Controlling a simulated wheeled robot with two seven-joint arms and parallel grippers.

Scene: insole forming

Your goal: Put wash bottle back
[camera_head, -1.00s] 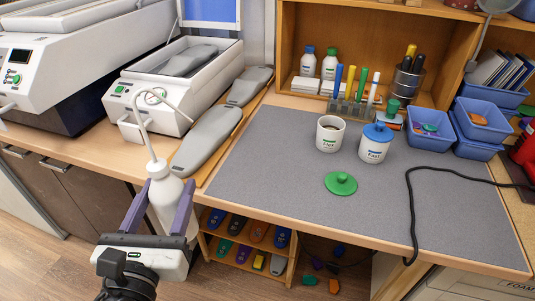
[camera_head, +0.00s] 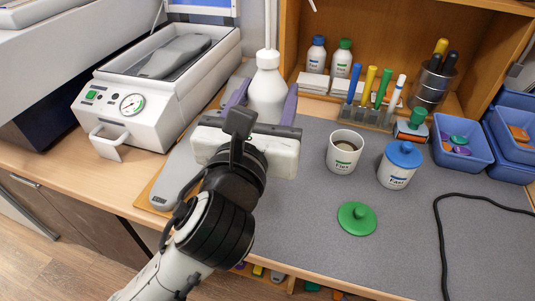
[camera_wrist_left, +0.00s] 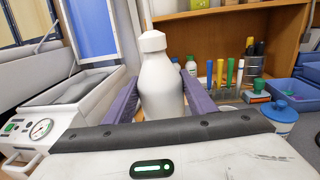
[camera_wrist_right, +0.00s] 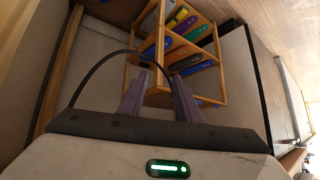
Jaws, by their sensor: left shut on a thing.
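The white wash bottle (camera_head: 267,90) is upright between the purple fingers of my left gripper (camera_head: 262,104), which is shut on it. It stands out over the left part of the grey mat, near the grey insole form; whether its base touches anything is hidden by the gripper. The bottle also shows in the left wrist view (camera_wrist_left: 161,80), with the fingers on both sides of its body. My right gripper (camera_wrist_right: 160,98) shows only in its own wrist view, low in front of the shelf under the bench, with its fingers apart and nothing between them.
A white press machine (camera_head: 155,85) stands left of the bottle. An open Flex cup (camera_head: 342,158), a lidded Fast cup (camera_head: 396,170) and a green lid (camera_head: 357,218) are on the mat (camera_head: 300,235). A pen rack (camera_head: 371,115) and two small bottles stand behind. A black cable lies at right.

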